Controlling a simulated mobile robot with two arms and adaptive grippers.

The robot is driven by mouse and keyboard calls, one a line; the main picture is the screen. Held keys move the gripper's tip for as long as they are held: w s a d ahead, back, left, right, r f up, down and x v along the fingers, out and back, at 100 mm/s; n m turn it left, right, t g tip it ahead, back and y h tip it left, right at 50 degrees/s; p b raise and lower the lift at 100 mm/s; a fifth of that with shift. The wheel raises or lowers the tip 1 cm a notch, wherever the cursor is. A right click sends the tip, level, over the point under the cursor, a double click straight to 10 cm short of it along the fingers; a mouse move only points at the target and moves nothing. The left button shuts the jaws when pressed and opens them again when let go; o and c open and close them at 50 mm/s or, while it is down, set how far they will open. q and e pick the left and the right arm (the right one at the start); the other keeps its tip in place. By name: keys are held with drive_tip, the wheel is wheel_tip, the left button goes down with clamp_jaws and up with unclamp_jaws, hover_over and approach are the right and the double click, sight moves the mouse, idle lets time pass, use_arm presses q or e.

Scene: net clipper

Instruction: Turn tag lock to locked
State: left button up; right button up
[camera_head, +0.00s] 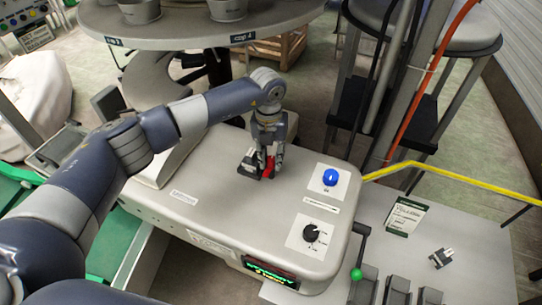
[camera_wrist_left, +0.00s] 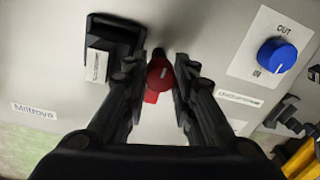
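A red knob (camera_wrist_left: 160,75) with a pale mark on its face stands on the top of the grey machine (camera_head: 215,225). It also shows as a bit of red in the head view (camera_head: 269,166). No readable tag lock label shows beside it. My left gripper (camera_head: 268,160) points down at the knob. In the left wrist view its two fingers (camera_wrist_left: 163,68) sit close on either side of the knob, shut on it. The fingers hide part of the panel around it. My right gripper is not in view.
A black block (camera_wrist_left: 112,40) with a pale label is close by the left finger. A green-tipped lever (camera_head: 356,273) stands at the machine's right side. A round table (camera_head: 190,28) is behind.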

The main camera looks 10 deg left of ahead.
use_arm(q)
drive_tip(key=shift+f+m+b, duration=0.2)
drive_tip(key=shift+m+b, duration=0.4)
drive_tip(key=shift+b, duration=0.35)
drive_tip(key=m+b, duration=0.8)
drive_tip(key=b, duration=0.2)
drive_tip(key=shift+w+m, duration=0.1)
drive_tip(key=shift+m, duration=0.2)
drive_tip(key=m+b, duration=0.3)
drive_tip(key=m, duration=0.1)
drive_tip(key=shift+r, duration=0.1)
drive_tip(key=m+b, duration=0.1)
drive_tip(key=m, duration=0.2)
drive_tip(key=shift+r+m, duration=0.1)
drive_tip(key=shift+m, duration=0.5)
